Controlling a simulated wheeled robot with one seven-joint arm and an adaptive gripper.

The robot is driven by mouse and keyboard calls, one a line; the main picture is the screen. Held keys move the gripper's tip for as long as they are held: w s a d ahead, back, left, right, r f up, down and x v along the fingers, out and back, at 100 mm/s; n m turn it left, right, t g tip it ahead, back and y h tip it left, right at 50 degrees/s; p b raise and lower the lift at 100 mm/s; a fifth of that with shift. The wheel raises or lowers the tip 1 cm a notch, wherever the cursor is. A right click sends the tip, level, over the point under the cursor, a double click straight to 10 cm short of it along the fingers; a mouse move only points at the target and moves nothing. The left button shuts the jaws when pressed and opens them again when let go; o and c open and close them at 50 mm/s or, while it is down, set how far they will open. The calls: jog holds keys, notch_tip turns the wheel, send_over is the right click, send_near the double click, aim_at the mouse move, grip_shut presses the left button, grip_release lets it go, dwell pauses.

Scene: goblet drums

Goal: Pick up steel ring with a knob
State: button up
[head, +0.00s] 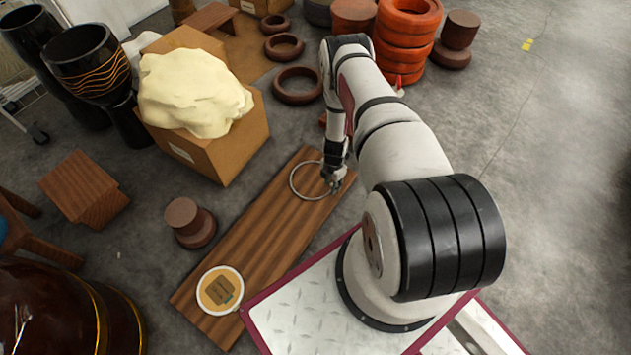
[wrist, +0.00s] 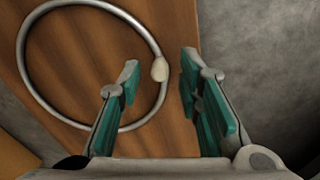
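The steel ring (head: 293,181) lies on a long wooden board (head: 250,232) on the floor; in the wrist view the ring (wrist: 26,58) fills the left side. Its pale, rounded knob (wrist: 160,69) sits on the right side of the ring. My gripper (head: 334,186) is over the right side of the ring. In the wrist view my gripper (wrist: 157,72) is open, with green-padded fingers apart and the knob between the fingertips in the picture. No finger visibly touches the knob. I cannot tell the height of the fingertips above the board.
A white-rimmed round dish (head: 220,290) lies at the board's near end. A cardboard box (head: 225,150) with a cream bundle stands left of the board. A dark red spool (head: 190,223) stands beside it. Bare concrete (head: 560,150) lies to the right.

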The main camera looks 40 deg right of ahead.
grip_shut()
